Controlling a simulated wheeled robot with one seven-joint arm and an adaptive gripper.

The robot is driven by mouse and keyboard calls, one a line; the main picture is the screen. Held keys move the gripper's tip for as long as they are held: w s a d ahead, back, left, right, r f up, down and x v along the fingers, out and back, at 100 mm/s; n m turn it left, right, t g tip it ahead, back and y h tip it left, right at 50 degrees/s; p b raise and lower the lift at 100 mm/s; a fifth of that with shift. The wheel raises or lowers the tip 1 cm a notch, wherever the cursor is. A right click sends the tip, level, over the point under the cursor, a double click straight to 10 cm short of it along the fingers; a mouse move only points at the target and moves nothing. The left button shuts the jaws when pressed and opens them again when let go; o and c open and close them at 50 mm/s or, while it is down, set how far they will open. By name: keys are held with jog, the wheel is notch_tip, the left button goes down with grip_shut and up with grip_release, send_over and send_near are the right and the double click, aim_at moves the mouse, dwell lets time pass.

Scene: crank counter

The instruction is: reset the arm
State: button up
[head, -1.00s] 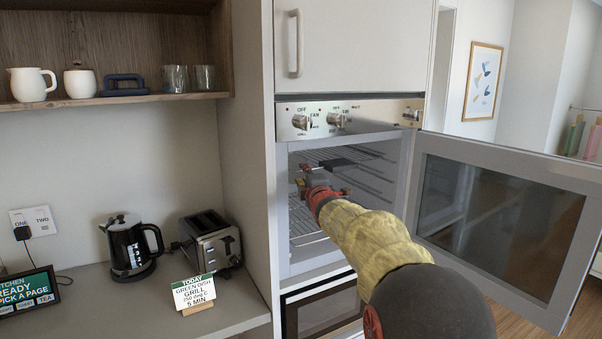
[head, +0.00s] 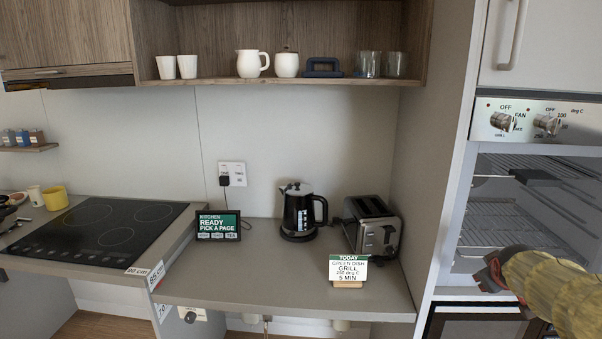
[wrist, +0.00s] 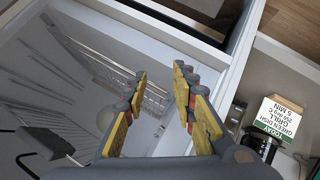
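My arm in a yellow sleeve (head: 552,285) reaches in from the right edge of the head view. My gripper (head: 488,275) is at the left edge of the open oven's mouth, low down. In the wrist view my gripper (wrist: 160,74) has its two yellow-padded fingers apart, with nothing between them. The oven (head: 515,205) shows its wire racks. A dark piece (head: 536,177) sits at the upper rack; a dark piece also shows at lower left in the wrist view (wrist: 44,143).
The oven knobs (head: 503,122) are above the opening. Left of the oven, the counter (head: 250,290) holds a kettle (head: 299,212), a toaster (head: 373,225), a recipe card (head: 348,268) and a screen (head: 218,225). A hob (head: 95,228) is farther left. The counter's front is clear.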

jog(key=s+a+f+m+g+y+p, duration=0.2)
jog(key=s+a+m+g+y+p, duration=0.15)
jog(key=s+a, duration=1.75)
jog(key=s+a+r+n+y+p, duration=0.1)
jog(key=s+a+r+p, duration=0.1)
jog(key=s+a+r, duration=0.3)
jog(key=s+a, duration=0.3)
jog(key=s, duration=0.1)
jog(key=shift+s+a+r+t+p, duration=0.15)
jog(key=shift+s+r+t+p, duration=0.1)
jog(key=shift+r+t+p, duration=0.1)
